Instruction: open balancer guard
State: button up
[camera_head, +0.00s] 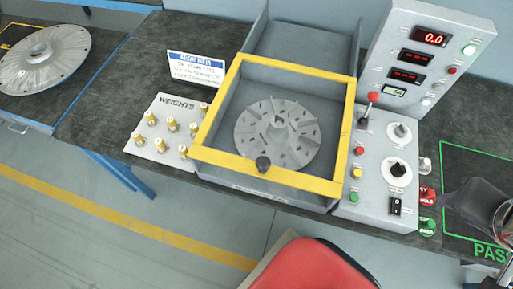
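The balancer guard (268,174) is a yellow rectangular frame with a clear middle. It lies down over the grey balancer housing (305,42), so it looks shut. A grey finned rotor (300,138) shows through the frame, inside the housing. I cannot make out my gripper; no fingers show clearly. A dark shape with a shiny rim (490,203) comes in at the right edge, and I cannot tell whether it is part of my arm.
A control panel (375,180) with a red-tipped lever (372,98), knobs and buttons adjoins the guard's right side. A weights plate (158,142) with several brass weights stands at its left, below a sign (196,68). A red seat (312,270) stands in front of the bench.

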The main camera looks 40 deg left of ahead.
aim_at(262, 168)
jog(key=k, duration=1.95)
jog(key=u, duration=0.8)
jog(key=i, duration=1)
jog(key=u, duration=0.05)
